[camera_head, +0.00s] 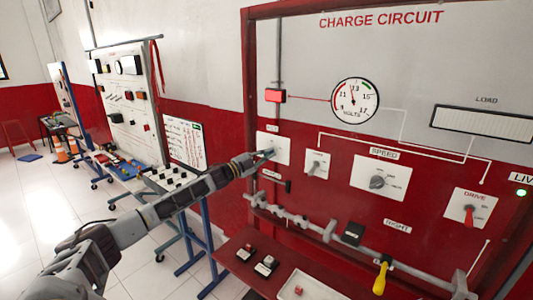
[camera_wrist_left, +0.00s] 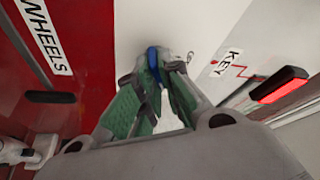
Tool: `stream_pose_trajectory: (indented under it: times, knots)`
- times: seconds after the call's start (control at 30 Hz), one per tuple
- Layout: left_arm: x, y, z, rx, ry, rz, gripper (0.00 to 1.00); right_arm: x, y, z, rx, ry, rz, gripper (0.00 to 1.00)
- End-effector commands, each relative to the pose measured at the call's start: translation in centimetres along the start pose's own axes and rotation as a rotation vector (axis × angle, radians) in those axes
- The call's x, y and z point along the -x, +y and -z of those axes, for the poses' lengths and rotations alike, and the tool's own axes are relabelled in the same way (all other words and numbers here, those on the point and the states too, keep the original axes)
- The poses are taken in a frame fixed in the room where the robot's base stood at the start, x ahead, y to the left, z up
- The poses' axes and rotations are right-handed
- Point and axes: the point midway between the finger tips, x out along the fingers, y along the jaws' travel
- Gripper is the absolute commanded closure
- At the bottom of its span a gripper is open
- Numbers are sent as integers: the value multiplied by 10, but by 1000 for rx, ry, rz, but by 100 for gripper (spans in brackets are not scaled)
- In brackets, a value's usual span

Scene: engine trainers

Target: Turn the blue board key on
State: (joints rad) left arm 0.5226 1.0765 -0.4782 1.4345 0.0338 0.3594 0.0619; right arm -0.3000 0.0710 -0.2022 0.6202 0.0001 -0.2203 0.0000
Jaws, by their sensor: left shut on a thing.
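The blue key (camera_wrist_left: 153,60) shows in the left wrist view between the fingertips of my left gripper (camera_wrist_left: 158,75), in front of a white plate (camera_wrist_left: 195,25). A "KEY" label (camera_wrist_left: 227,63) is beside it. My left gripper's green-padded fingers are shut on the key. In the head view my left arm reaches from the lower left to the white key plate on the charge circuit board (camera_head: 220,100), and my left gripper (camera_head: 268,154) is at that plate. The fingers mostly hide the key there. My right gripper is in neither view.
The board also carries a volts gauge (camera_head: 355,99), a speed knob (camera_head: 377,182), a red drive switch (camera_head: 469,214) and a red lamp (camera_head: 275,96). A grey bar (camera_head: 330,232) runs below. Other trainer boards stand at the left.

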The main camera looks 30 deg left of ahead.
Motion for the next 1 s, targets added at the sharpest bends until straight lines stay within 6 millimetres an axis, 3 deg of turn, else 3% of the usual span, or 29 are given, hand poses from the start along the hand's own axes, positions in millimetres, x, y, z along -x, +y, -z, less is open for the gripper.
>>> stream_pose_trajectory:
  times: [0.47, 0.5, 0.63, 1.0]
  knots:
    - [0, -1, 1, -19, 2, -4, 100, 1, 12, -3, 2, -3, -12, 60]
    - [0, -1, 1, -18, 2, -4, 87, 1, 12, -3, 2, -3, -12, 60]
    - [0, -1, 1, -17, 2, -5, 71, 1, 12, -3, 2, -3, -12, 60]
    - [0, 0, 0, -16, 0, -6, 71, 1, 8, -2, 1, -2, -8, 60]
